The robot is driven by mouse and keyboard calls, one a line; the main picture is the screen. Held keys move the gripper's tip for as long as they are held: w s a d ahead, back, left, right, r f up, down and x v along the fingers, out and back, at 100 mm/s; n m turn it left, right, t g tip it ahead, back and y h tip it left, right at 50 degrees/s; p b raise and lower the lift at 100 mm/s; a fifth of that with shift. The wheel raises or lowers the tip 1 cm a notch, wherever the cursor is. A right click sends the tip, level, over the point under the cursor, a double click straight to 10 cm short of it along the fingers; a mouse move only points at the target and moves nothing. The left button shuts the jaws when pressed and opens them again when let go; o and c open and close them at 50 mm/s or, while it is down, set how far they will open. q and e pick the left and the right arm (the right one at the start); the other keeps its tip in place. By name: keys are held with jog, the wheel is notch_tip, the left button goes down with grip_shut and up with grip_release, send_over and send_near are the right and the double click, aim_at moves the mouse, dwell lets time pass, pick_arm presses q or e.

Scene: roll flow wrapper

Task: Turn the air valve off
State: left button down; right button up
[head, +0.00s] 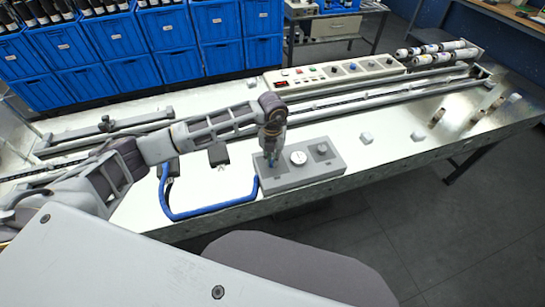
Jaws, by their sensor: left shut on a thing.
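A grey air unit (310,175) sits at the front edge of the metal bench, with a round white gauge (298,158) in its middle and a dark knob (322,148) at its right. A blue hose (185,215) loops from its left end. My left gripper (271,160) points down at the left end of the unit, shut on a small blue part, which looks like the air valve handle. The gripper covers most of that part, so its angle is hard to tell. My right gripper is not in view.
A control panel (335,73) with buttons and knobs stands behind on the bench (400,128). Long rails run along it. Several small white blocks and brown-and-white cylinders lie at the right. Blue bins (175,62) stand at the back left. A grey chair back (290,265) is in front.

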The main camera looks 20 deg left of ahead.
pick_arm(q)
jog(key=shift+n, duration=0.6)
jog(key=n, duration=0.4)
jog(key=shift+a+n+b, duration=0.2)
jog(key=shift+n+b, duration=0.1)
jog(key=shift+n, duration=0.1)
jog(key=n, duration=0.6)
jog(key=shift+s+a, duration=0.1)
jog(key=shift+s, duration=0.05)
jog(key=c, duration=1.5)
grip_release()
jog(key=shift+r, duration=0.15)
notch_tip(320, 180, up, 12)
